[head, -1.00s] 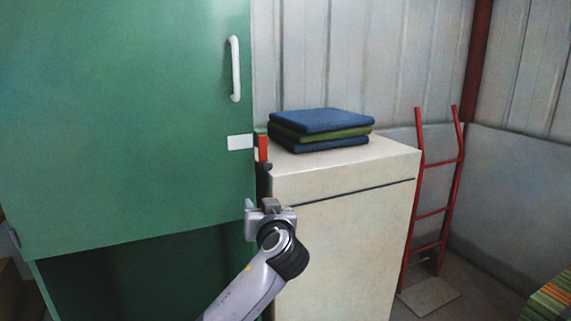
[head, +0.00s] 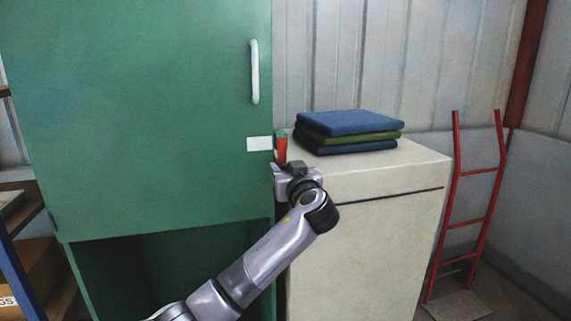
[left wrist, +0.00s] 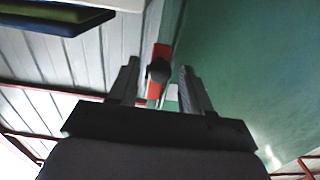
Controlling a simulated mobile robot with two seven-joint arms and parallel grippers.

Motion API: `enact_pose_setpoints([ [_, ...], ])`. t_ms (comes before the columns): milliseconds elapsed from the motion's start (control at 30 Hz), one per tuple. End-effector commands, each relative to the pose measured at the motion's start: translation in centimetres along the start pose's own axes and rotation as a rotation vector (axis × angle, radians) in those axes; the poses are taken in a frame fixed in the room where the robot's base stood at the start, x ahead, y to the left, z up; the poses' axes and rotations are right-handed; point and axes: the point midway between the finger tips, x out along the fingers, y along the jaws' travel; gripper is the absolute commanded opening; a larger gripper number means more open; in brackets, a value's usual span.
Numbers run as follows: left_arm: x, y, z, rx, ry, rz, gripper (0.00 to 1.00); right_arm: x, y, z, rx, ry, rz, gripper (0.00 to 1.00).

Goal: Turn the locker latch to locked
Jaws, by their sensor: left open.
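The green locker (head: 150,110) has its door shut, with a white handle (head: 254,72) and a white plate (head: 259,143) near the right edge. The red latch (head: 281,147) sits at that edge beside the plate; its lower part is hidden by my gripper in the head view. My left gripper (head: 284,170) is just below the red part, pointing toward the locker edge. In the left wrist view, the red latch (left wrist: 163,52) and its dark round knob (left wrist: 158,71) appear between the two open fingers (left wrist: 160,85). I cannot tell whether they touch the knob. My right gripper is out of view.
A cream cabinet (head: 375,230) stands close to the right of the locker, with folded blue and green cloths (head: 348,124) on top. A red ladder frame (head: 470,210) leans at the far right. Shelving (head: 20,250) stands at the left.

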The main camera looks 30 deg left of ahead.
Motion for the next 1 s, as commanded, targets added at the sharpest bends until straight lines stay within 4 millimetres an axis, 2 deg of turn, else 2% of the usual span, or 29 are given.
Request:
enact_pose_setpoints([
  [200,1.6,0.0,0.0,0.0,0.0,0.0,0.49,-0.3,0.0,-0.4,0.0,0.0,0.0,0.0],
  [500,1.7,0.0,0.0,-0.001,0.0,0.001,0.49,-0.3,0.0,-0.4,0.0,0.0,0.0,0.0],
  [633,1.7,0.0,0.0,-0.001,0.0,0.001,0.06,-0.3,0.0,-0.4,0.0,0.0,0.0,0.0],
  [667,1.7,0.0,0.0,-0.001,0.0,0.001,0.0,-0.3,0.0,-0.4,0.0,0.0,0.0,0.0],
  [1000,2.0,0.3,0.1,0.017,0.0,0.002,0.0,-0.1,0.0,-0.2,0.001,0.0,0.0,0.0],
])
